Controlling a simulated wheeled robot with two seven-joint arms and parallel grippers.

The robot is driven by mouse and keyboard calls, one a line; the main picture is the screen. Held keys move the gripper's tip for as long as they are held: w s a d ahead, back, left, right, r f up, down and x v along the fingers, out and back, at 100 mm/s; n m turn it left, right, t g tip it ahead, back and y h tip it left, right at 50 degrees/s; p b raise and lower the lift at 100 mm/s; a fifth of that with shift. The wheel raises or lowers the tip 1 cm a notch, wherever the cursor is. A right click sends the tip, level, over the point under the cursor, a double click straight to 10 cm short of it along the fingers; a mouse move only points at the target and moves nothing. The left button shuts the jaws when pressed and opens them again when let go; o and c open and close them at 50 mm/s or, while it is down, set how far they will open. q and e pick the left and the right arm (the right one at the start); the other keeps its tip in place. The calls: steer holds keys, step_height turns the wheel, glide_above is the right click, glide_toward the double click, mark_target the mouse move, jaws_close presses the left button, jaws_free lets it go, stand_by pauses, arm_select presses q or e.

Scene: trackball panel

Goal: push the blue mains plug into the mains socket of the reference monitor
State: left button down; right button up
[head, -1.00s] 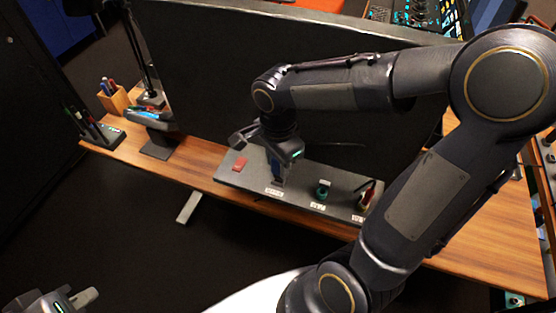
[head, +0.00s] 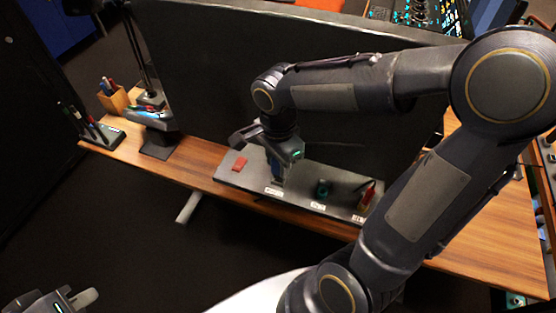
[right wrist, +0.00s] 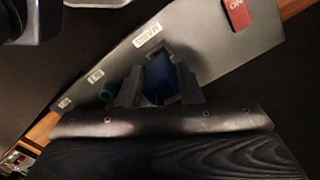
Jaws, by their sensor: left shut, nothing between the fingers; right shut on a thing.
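The blue mains plug (head: 279,170) is held upright between the fingers of my right gripper (head: 277,180), which is shut on it. It also shows in the right wrist view (right wrist: 158,78), between both fingers of my right gripper (right wrist: 160,88). The plug is at the grey connector panel (head: 238,181) of the reference monitor (head: 215,95), beside the white mains label (head: 274,190). My left gripper (head: 78,300) is shut and empty at the lower left, away from the desk.
A red switch (head: 240,164) sits on the panel left of the plug. A green connector (head: 322,188) and a red one (head: 367,196) stand to its right. Pen holders (head: 114,100) stand at the desk's left end. The wooden desk front (head: 195,168) is clear there.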

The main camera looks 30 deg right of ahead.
steer(key=shift+f+b, duration=1)
steer(key=shift+f, duration=0.25)
steer(key=o, duration=1)
steer(key=shift+c, duration=0.2)
step_height(320, 180, up, 8)
steer(key=shift+f, duration=0.1)
steer(key=shift+s, duration=0.1)
steer(key=s+f+n+t+y, duration=0.2)
steer(key=s+n+t, duration=0.3)
steer(key=s+n, duration=0.6)
steer(key=n+y, duration=0.1)
steer(key=n, duration=0.2)
steer(key=shift+s+a+n+t+y, duration=0.25)
steer(key=shift+a+n+t+y, duration=0.05)
steer(key=shift+a+y, duration=0.1)
